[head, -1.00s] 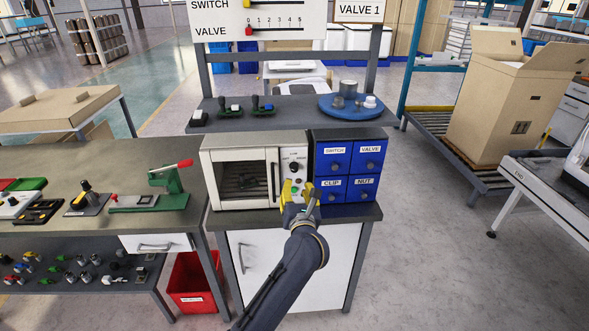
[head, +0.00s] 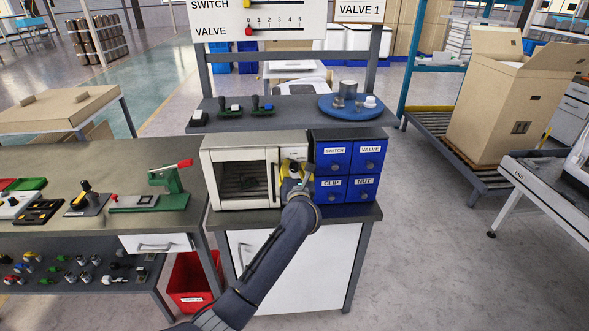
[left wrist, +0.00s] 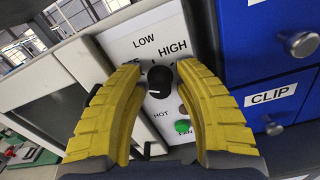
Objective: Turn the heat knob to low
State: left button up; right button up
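The white oven (head: 238,140) stands on the bench, with its control panel on its right side. In the head view the left gripper (head: 293,168) covers most of the panel. My right gripper is not in view.
Blue drawers (head: 349,166) labelled SWITCH, VALVE, CLIP and NUT stand right beside the oven. The oven door handle (head: 274,182) is just left of the panel. A green button (left wrist: 182,127) sits below the knob. A shelf with a blue turntable (head: 340,112) is above.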

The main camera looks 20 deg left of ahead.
pick_arm(q)
jog(key=shift+c, duration=0.4)
grip_shut()
